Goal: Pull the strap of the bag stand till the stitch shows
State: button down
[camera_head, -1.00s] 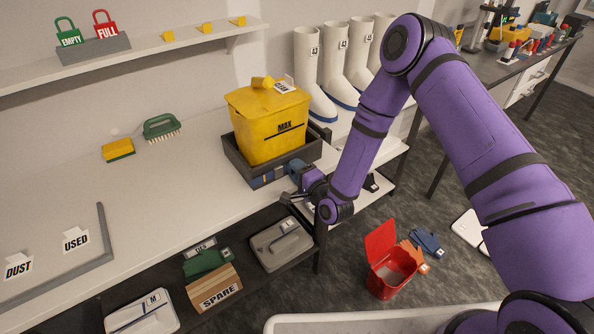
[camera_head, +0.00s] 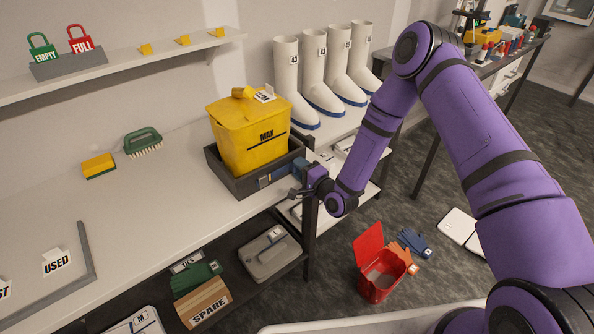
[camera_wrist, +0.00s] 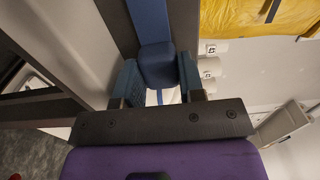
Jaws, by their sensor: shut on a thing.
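The bag stand (camera_head: 233,186) is a dark grey open tray on the bench, with a yellow lidded bin marked MAX (camera_head: 240,150) standing in it. Its blue strap (camera_head: 272,178) runs along the front face toward the right. My gripper (camera_head: 298,181) is at the strap's right end, beside the stand's front right corner. In the wrist view my gripper (camera_wrist: 158,75) is shut on a thick blue tab at the strap's end, and the blue strap (camera_wrist: 150,22) runs up from it. I cannot make out a stitch on the strap. The tab's far side is hidden.
White boots (camera_head: 315,88) stand to the right behind the stand. A red open bin (camera_head: 372,272) and gloves (camera_head: 412,245) are on the floor. A grey case (camera_head: 270,255) and SPARE box (camera_head: 205,302) lie on the lower shelf. The bench left of the stand is mostly clear.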

jog(key=c, duration=1)
grip_release()
jog(key=v, duration=1.1)
jog(key=shift+w, duration=0.15)
